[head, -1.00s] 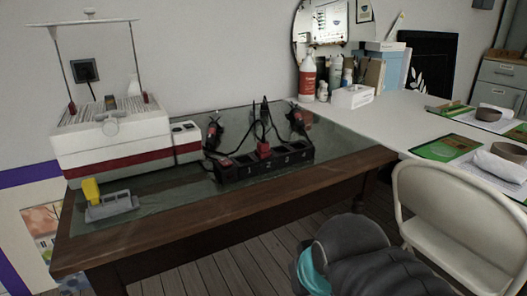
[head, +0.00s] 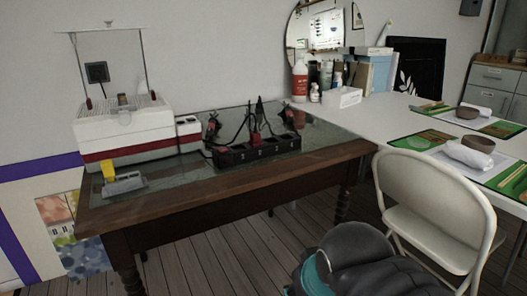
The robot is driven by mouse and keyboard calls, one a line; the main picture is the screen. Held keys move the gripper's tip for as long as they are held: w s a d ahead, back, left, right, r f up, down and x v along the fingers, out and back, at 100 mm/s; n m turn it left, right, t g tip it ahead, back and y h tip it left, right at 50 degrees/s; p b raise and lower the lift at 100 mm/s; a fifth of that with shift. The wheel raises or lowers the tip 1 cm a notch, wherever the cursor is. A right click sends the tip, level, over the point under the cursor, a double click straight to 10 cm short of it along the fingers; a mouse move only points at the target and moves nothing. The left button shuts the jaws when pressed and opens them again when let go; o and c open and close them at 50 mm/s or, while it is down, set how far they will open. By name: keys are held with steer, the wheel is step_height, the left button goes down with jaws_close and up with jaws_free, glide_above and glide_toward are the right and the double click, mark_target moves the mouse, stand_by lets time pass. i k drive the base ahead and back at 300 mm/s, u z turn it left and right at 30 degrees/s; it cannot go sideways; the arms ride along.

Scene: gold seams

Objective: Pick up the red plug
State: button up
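The red plug (head: 256,139) stands upright in the middle of a long black socket box (head: 232,156) on the glass-topped table. Dark cables rise just behind it. Two other red-and-black items flank it, one near the left end (head: 211,127) of the box and one behind its right end (head: 292,117); they are too small to make out clearly. Part of my dark grey arm with a teal ring shows at the bottom, well in front of the table. My gripper's fingers are not in view.
The wooden table (head: 225,195) has bare glass in front of the socket box. A white-and-red machine (head: 125,133) and a grey block with a yellow part (head: 124,182) stand left. A cream chair (head: 437,195) stands right, before a white table (head: 400,122). Wood floor is open in front.

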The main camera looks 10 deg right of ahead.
mark_target(255, 141)
steer(key=u, duration=0.3)
steer(key=i, duration=0.45)
steer(key=z, duration=1.45)
